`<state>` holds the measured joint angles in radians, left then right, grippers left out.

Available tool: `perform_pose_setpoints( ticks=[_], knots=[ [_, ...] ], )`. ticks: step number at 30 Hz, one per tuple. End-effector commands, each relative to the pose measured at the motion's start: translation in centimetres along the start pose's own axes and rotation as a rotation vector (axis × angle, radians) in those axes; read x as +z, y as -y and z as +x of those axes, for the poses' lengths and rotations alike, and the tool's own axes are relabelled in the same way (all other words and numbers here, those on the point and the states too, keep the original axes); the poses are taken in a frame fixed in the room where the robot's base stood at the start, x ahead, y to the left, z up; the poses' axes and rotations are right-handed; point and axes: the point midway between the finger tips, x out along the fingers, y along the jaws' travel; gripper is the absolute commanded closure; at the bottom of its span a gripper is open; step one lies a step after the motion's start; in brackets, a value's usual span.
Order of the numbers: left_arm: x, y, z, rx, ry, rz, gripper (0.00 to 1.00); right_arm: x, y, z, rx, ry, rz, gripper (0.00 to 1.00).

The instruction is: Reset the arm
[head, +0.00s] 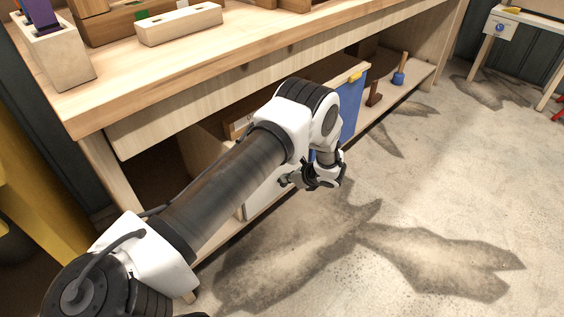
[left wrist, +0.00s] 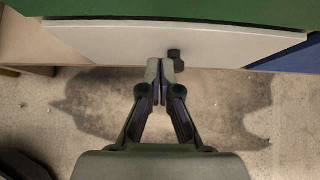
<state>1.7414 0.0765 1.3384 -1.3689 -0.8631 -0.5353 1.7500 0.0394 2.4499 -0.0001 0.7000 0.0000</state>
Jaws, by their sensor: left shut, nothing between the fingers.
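My left arm reaches in from the lower left of the head view. Its left gripper (head: 318,178) hangs in front of the wooden workbench (head: 250,78), below the bench top and above the concrete floor. In the left wrist view the left gripper (left wrist: 166,66) has its two fingertips together with nothing between them. The fingertips appear in front of a white panel (left wrist: 110,42) with a dark knob (left wrist: 176,58); whether they touch it I cannot tell. My right gripper is in neither view.
On the bench top stand a light wooden box (head: 58,55) and a pale block (head: 180,24). A blue panel (head: 351,108) and a blue-based tool (head: 399,78) are at the lower shelf. A small table (head: 500,28) stands at the far right. The floor (head: 440,180) at right is clear.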

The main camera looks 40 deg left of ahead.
Motion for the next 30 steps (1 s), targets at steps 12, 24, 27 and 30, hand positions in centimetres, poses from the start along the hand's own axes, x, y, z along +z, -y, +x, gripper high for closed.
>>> perform_pose_setpoints(
  ticks=[12, 24, 27, 30],
  knots=[
    [0.2, 0.1, -9.8, -0.002, 0.001, 0.001, 1.0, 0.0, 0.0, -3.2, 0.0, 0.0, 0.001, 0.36],
    [-1.0, -3.5, -8.1, 0.075, -0.013, 0.032, 1.0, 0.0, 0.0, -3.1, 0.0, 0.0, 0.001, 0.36],
    [-3.5, -9.9, -6.8, 0.211, -0.091, 0.045, 1.0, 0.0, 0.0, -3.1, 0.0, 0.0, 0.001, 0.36],
    [-7.8, -18.0, -6.8, 0.378, -0.254, -0.025, 1.0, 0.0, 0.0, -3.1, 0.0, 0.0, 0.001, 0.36]
  ],
)
